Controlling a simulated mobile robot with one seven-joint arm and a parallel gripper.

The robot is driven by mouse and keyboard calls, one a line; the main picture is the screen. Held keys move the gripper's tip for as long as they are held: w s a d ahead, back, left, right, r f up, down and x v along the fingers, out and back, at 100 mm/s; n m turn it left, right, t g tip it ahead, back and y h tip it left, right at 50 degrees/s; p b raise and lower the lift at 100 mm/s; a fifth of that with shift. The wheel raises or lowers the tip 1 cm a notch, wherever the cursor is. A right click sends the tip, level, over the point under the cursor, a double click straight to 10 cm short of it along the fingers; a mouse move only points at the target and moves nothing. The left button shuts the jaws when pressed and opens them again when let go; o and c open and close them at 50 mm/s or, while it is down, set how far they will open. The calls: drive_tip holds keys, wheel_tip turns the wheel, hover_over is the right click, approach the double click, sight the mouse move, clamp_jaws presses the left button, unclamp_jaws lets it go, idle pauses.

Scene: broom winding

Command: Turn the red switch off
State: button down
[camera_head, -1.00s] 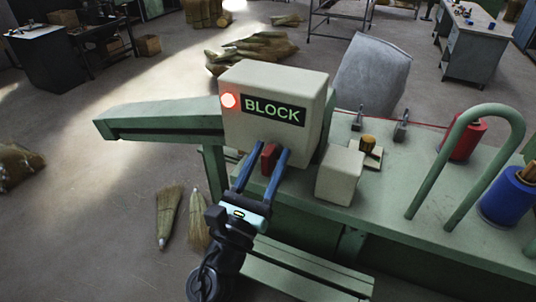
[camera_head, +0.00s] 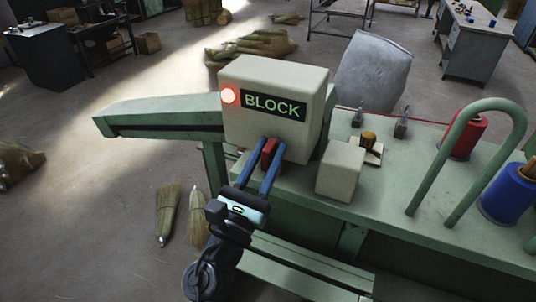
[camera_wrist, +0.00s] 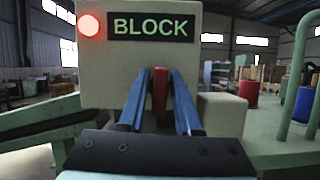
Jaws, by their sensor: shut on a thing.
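The red switch (camera_head: 269,152) is on the front of the cream box (camera_head: 290,80) labelled BLOCK, below its label. It also shows in the wrist view (camera_wrist: 159,90) as an upright red piece. A round red lamp (camera_head: 228,96) glows at the left of the label. My gripper (camera_head: 270,155) has its two blue fingers on either side of the switch, shut on it.
The green bench (camera_head: 420,185) extends to the right with a smaller cream box (camera_head: 341,170), a green bent tube (camera_head: 465,125), a red spool (camera_head: 466,138) and a blue spool (camera_head: 506,195). A green beam (camera_head: 160,113) juts left. Brooms (camera_head: 168,212) lie on the floor below.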

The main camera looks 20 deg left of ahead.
drive_tip(key=m, duration=0.1)
drive_tip(key=m+h+b, duration=0.1)
drive_tip(key=m, duration=0.1)
drive_tip(key=m+h+b, duration=0.1)
drive_tip(key=shift+f+g, duration=0.3)
drive_tip(key=m+g+h+b, duration=0.1)
drive_tip(key=m+b, duration=0.1)
drive_tip(key=m, duration=0.2)
drive_tip(key=m+g+h+b, duration=0.1)
drive_tip(key=m+h, duration=0.1)
drive_tip(key=m, duration=0.1)
drive_tip(key=shift+d+m+b, duration=0.15)
drive_tip(key=shift+m+b, duration=0.2)
drive_tip(key=shift+m, duration=0.05)
drive_tip(key=m+g, duration=0.1)
drive_tip(key=m, duration=0.1)
drive_tip(key=m+g+h+b, duration=0.1)
drive_tip(key=m, duration=0.2)
drive_tip(key=shift+f+b, duration=0.1)
drive_tip(key=shift+b, duration=0.2)
drive_tip(key=shift+m+g+b, duration=0.35)
drive_tip(key=shift+m+g, duration=0.45)
drive_tip(key=shift+m, duration=1.5)
drive_tip(key=c, duration=0.8)
unclamp_jaws()
drive_tip(key=shift+s, duration=0.1)
